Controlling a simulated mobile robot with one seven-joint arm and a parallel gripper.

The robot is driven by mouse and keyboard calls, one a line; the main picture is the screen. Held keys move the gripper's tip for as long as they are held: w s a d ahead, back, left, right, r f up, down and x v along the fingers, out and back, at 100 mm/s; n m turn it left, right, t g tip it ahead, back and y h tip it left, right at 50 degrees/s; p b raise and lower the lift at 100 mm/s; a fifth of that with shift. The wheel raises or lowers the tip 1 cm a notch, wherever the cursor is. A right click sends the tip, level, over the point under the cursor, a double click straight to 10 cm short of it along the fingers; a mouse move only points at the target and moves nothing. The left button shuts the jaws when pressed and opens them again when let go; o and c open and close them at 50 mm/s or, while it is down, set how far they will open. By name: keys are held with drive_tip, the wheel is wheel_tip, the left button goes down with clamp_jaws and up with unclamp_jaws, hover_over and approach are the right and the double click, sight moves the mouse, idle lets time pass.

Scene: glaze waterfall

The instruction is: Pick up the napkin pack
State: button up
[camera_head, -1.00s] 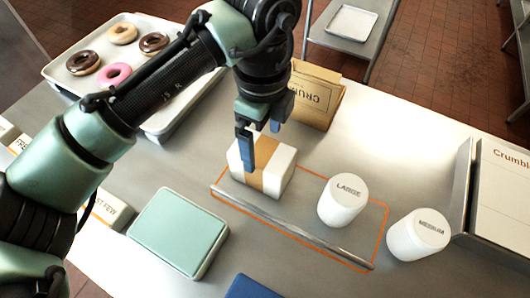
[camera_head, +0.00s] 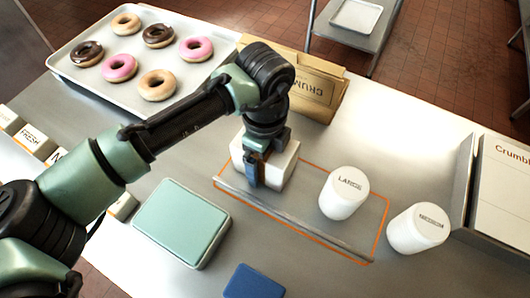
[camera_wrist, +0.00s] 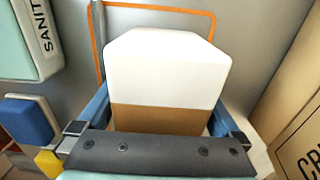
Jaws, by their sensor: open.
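The napkin pack, a white block with a brown paper band (camera_wrist: 160,75), sits on the steel counter inside the left end of an orange outlined area. In the head view the napkin pack (camera_head: 284,170) is partly hidden by my gripper (camera_head: 257,170), which is lowered over it. In the wrist view my gripper (camera_wrist: 160,125) is open, with one blue finger on each side of the banded part of the pack. I cannot tell whether either finger touches it.
A grey rod (camera_head: 290,217) lies along the outline's front edge. White cups marked LARGE (camera_head: 343,194) and MEDIUM (camera_head: 417,230) stand to the right. A brown box (camera_head: 308,88) is behind, a green case (camera_head: 180,222) in front left, a donut tray (camera_head: 115,92) back left.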

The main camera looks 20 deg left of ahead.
drive_tip(key=c, duration=1.2)
drive_tip(key=shift+r, duration=0.15)
